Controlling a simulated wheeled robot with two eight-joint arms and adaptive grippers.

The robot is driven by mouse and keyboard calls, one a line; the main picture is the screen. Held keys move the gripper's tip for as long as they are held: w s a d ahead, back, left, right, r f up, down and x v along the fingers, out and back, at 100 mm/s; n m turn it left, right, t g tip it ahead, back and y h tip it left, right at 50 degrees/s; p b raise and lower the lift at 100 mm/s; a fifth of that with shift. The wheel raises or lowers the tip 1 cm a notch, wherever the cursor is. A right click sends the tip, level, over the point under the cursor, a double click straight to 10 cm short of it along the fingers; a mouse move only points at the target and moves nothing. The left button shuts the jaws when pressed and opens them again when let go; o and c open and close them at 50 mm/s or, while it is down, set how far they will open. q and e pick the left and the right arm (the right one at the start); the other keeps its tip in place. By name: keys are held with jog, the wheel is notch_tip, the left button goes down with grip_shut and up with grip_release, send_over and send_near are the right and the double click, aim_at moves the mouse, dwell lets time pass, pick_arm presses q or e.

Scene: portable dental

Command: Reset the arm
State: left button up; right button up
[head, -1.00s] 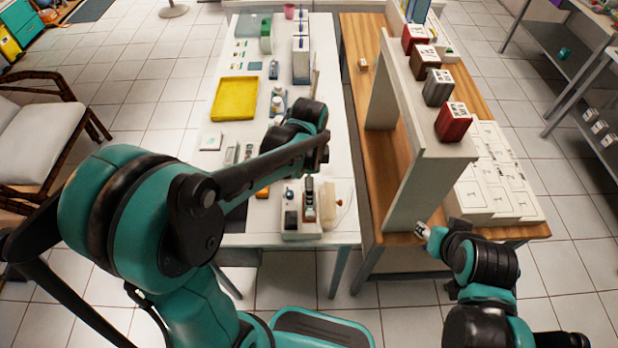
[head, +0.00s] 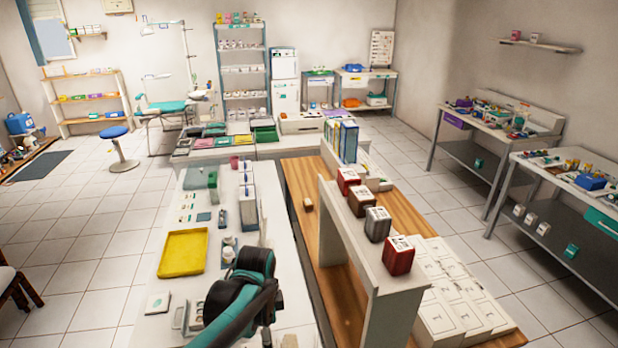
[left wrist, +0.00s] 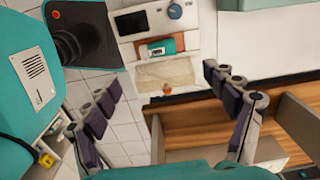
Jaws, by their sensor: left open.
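My left arm (head: 240,290) comes in from the bottom of the head view, over the near end of the white table (head: 148,322). Its gripper cannot be made out there. In the left wrist view my left gripper (left wrist: 165,84) is open, with its dark-padded fingers wide apart and nothing between them. Beyond the fingers is a white unit (left wrist: 136,22) with a blue knob, a teal and red item and a pale tray-like part. My right arm and gripper are out of view.
A yellow tray (head: 183,252), bottles and boxes stand on the white table. To its right, a wooden table (head: 345,308) carries a raised shelf (head: 395,290) with several coloured boxes. Tiled floor is open at left (head: 85,235) and between the wooden table and the right-hand benches.

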pick_arm(q)
jog(key=s+a+r+n+t+b, duration=0.1)
jog(key=s+a+n+t, duration=0.1)
jog(key=s+n, duration=0.3)
jog(key=s+a+r+n+t+b, duration=0.1)
jog(key=s+a+r+n+t, duration=0.1)
jog(key=s+n+t, duration=0.3)
jog(key=n, duration=0.4)
jog(key=shift+a+r, duration=0.15)
jog(key=shift+a, duration=0.15)
jog(key=shift+s, duration=0.1)
dwell(1.2)
